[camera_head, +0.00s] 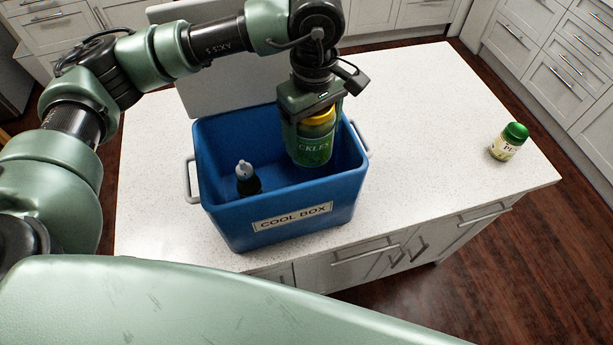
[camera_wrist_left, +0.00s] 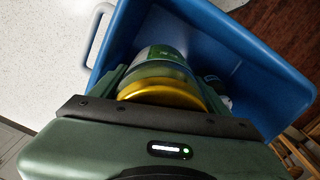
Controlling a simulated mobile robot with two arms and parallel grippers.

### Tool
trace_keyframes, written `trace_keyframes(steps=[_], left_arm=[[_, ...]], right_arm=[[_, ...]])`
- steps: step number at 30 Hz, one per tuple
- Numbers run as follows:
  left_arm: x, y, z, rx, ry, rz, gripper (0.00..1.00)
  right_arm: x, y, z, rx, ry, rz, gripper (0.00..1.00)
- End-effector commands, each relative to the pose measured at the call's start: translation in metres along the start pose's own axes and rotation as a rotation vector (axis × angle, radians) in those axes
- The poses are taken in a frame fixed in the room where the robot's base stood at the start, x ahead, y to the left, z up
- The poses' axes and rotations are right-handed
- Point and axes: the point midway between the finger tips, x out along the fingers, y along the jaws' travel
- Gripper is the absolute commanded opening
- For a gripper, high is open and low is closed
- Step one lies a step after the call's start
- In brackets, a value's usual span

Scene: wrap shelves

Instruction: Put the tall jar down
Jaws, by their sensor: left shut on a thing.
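The tall jar (camera_head: 314,148) is green with a yellow lid and a label ending in "CKLES". My left gripper (camera_head: 312,125) is shut on it, from above. The jar is upright, inside the right part of the blue cool box (camera_head: 275,220); whether its base touches the box floor is hidden. In the left wrist view the jar (camera_wrist_left: 160,68) hangs between the fingers with its yellow lid nearest, and the blue box wall (camera_wrist_left: 265,60) is around it. My right gripper is not in view.
A dark bottle with a pale top (camera_head: 246,178) stands in the left part of the box. The counter between box and small jar is clear.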

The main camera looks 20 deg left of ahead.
Motion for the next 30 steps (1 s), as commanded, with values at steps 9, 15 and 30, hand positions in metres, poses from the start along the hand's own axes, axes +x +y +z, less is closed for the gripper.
trace_keyframes(steps=[9, 15, 30], left_arm=[[0.070, 0.001, 0.000, -0.001, -0.001, 0.003, 0.03], [0.082, 0.001, 0.000, 0.000, 0.000, 0.004, 0.03], [0.139, 0.001, 0.000, 0.000, 0.000, 0.003, 0.03]], right_arm=[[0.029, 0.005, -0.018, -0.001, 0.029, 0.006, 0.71], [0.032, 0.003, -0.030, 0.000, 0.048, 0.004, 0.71], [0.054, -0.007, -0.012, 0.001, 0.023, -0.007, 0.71]])
